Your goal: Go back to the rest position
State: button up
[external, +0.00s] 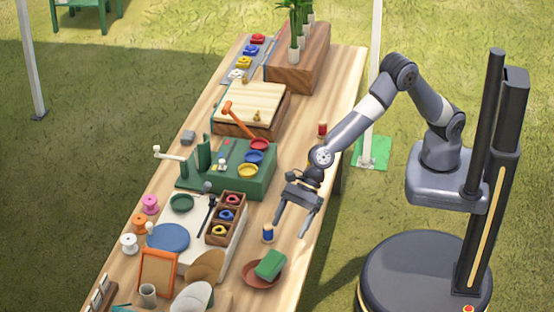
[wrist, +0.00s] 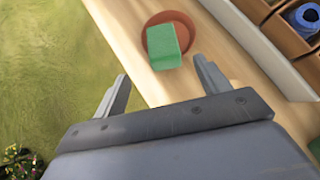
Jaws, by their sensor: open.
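My gripper (external: 293,222) is open and hangs above the right edge of the wooden table (external: 319,165), with its fingers pointing down. In the wrist view my gripper (wrist: 160,90) shows two spread fingers with nothing between them. A green block (wrist: 164,46) sits in a terracotta saucer (wrist: 189,27) just beyond the fingers. In the external view the green block (external: 271,264) and saucer (external: 256,283) are below my gripper, nearer the camera. A small blue spool (external: 268,233) stands on the table to the left of the fingers.
A wooden compartment box (external: 239,197) holds coloured rings on a white board. A green machine (external: 240,185) with coloured dishes stands behind it. A red spool (external: 322,129) is near the table's right edge, by my arm.

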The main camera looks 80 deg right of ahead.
aim_at(272, 264)
jog(key=p+x, duration=0.1)
jog(key=x, duration=1)
jog(key=shift+a+f+p, duration=0.1)
jog(key=shift+a+p, duration=0.05)
jog(key=shift+p, duration=0.2)
jog(key=shift+a, duration=0.15)
notch_tip(272, 264, up, 10)
jog(key=d+f+n+g+b, duration=0.1)
jog(key=d+f+b, duration=0.1)
jog(key=d, duration=0.9)
jog(key=d+f+n+g+b, duration=0.1)
jog(key=d+b, duration=0.4)
jog(key=d, duration=0.7)
jog(key=w+d+f+n+g+b, duration=0.1)
jog(key=d+f+n+b, duration=0.1)
jog(key=d, duration=1)
jog(key=shift+f+n+g+y+b, duration=0.3)
jog(key=shift+f+g+y+b, duration=0.1)
jog(key=shift+f+b, duration=0.5)
jog(key=shift+d+f, duration=0.1)
jog(key=shift+f, duration=0.55)
jog(key=shift+o, duration=0.2)
